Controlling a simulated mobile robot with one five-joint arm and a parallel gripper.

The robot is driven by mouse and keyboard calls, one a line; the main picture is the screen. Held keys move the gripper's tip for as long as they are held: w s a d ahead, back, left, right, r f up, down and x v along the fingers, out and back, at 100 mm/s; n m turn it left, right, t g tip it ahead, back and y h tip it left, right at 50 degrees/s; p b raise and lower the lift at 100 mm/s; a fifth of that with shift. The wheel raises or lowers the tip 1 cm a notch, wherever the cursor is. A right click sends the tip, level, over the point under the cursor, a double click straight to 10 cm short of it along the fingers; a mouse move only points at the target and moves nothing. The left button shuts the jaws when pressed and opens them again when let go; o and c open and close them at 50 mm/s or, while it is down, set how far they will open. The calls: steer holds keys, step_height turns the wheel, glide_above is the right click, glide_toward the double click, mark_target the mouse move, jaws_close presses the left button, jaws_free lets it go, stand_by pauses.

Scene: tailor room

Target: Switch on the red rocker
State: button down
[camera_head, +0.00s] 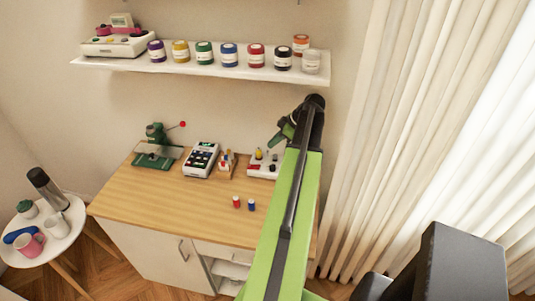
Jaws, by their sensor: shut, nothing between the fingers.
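A small white control box (261,173) sits at the back right of the wooden worktop, with a yellow knob (259,153) standing up from it. Small dark and reddish parts show on its top, too small to tell which is the red rocker or how it is set. My arm hides the box's right side. My gripper (280,137) is shut and empty. It points down and left from the end of my arm, above the box's right part in the picture. I see no clear contact with the box.
A green machine with a red-tipped lever (157,145), a white keypad device (201,159) and a small holder (227,164) stand left of the box. Two small spools (244,204) lie in front. A shelf of jars (170,67) hangs above; curtains (390,140) are on the right.

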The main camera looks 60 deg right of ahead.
steer(key=b, duration=0.8)
glide_above(257, 166)
steer(key=s, duration=0.1)
step_height(257, 166, down, 9)
steer(key=shift+s+d, duration=0.15)
steer(key=f+b, duration=0.2)
steer(key=shift+s+d+f+b, duration=0.1)
steer(key=shift+s+f+b, duration=0.1)
steer(key=shift+s+b, duration=0.15)
steer(key=shift+f, duration=0.2)
steer(key=shift+r, duration=0.1)
